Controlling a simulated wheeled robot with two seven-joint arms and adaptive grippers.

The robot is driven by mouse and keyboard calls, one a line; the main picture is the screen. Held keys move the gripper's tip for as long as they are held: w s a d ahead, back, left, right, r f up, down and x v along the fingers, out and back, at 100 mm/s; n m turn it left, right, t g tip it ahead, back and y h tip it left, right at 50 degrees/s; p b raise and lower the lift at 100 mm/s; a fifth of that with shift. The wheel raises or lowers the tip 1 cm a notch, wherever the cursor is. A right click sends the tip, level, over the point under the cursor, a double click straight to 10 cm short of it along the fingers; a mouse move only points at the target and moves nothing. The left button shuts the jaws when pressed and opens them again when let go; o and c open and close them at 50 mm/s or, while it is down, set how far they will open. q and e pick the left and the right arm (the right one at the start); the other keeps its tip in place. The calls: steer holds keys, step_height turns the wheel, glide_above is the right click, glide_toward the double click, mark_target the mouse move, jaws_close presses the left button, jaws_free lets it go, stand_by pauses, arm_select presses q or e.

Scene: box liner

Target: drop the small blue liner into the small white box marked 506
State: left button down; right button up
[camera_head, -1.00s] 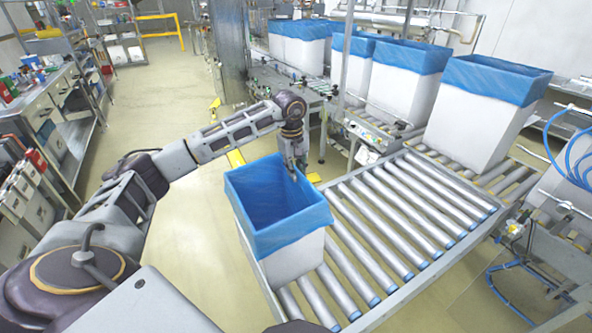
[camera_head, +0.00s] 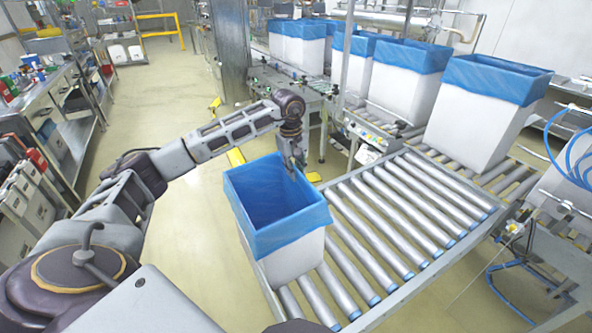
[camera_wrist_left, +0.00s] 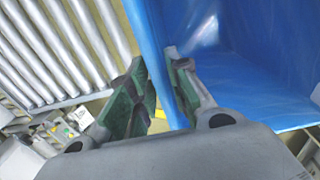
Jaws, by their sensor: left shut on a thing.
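A white box (camera_head: 296,262) stands at the near left end of the roller conveyor, with a blue liner (camera_head: 262,195) inside it and folded over its rim. No 506 marking is readable on it. My left gripper (camera_head: 301,166) is at the far right corner of this box's rim. In the left wrist view the fingers of my left gripper (camera_wrist_left: 158,62) sit on either side of the edge of the blue liner (camera_wrist_left: 255,65), shut on it. Whether the box wall is also pinched is hidden. My right gripper is not in view.
The roller conveyor (camera_head: 378,222) is bare right of the box. A larger lined white box (camera_head: 468,125) stands on rollers at the right, with several more behind it. Shelves and a bench (camera_head: 55,105) line the left side.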

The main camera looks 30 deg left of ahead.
arm_select(q)
steer(key=shift+s+a+r, duration=0.1)
steer(key=shift+s, duration=0.1)
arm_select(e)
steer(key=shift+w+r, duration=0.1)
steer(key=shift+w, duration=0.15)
arm_select(q)
steer(key=shift+s, duration=0.1)
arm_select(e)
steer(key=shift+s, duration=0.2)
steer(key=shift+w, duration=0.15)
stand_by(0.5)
arm_select(q)
steer(key=c, duration=1.3)
jaws_free()
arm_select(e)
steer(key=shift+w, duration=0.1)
arm_select(q)
steer(key=shift+o, duration=0.2)
steer(key=o, duration=0.5)
steer(key=shift+r, duration=0.1)
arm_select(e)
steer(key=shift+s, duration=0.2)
